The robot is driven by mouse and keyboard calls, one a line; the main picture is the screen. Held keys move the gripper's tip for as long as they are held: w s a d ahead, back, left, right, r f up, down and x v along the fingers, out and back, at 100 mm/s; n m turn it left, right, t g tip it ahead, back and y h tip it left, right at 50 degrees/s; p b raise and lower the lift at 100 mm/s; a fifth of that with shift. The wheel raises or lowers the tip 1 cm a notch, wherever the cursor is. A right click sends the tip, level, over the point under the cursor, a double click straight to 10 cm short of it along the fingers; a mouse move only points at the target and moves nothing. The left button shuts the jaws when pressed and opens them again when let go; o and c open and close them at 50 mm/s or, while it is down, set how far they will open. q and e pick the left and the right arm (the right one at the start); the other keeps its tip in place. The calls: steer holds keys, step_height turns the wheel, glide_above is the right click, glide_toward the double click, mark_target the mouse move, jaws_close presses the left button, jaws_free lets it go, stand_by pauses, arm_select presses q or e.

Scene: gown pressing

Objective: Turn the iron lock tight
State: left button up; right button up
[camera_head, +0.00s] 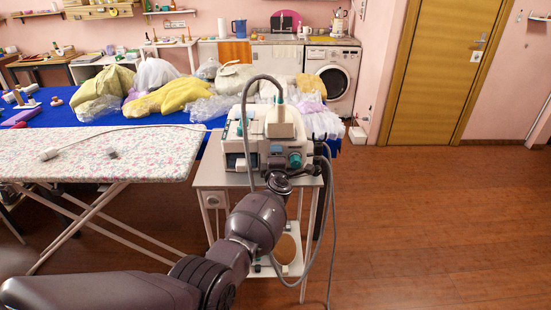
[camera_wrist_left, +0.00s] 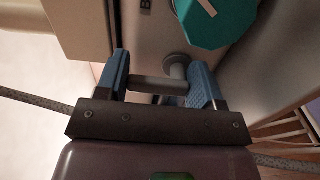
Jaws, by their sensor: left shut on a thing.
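A white and grey steam iron station (camera_head: 256,130) stands on a small table in the middle of the head view. In the left wrist view, a grey lock handle (camera_wrist_left: 152,83) sticks out from its face beside a round grey knob end. My left gripper (camera_wrist_left: 160,65) has its two blue fingers on either side of this handle and is shut on it. In the head view, the left gripper (camera_head: 277,167) is at the station's front, and the arm hides the contact. A teal dial (camera_wrist_left: 215,22) is just beyond the right finger; it also shows in the head view (camera_head: 295,160). My right gripper is out of view.
The small table (camera_head: 209,177) bears the station. A grey hose (camera_head: 330,200) hangs down its right side. A flowered ironing board (camera_head: 90,155) is at the left. Bagged clothes (camera_head: 180,98) lie on a blue table behind. The wooden floor at the right is clear.

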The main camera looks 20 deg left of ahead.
steer(key=shift+s+f, duration=0.1)
steer(key=shift+f, duration=0.05)
arm_select(q)
steer(key=o, duration=0.9)
arm_select(e)
steer(key=shift+s+f, duration=0.3)
steer(key=shift+s, duration=0.2)
arm_select(q)
steer(key=shift+s+d+r+p, duration=0.1)
steer(key=shift+s+p, duration=0.15)
steer(key=shift+p, duration=0.05)
steer(key=p+v, duration=0.6)
steer(key=v, duration=0.4)
steer(key=shift+s+p, duration=0.2)
steer(key=shift+p, duration=0.15)
arm_select(e)
step_height(320, 180, up, 7)
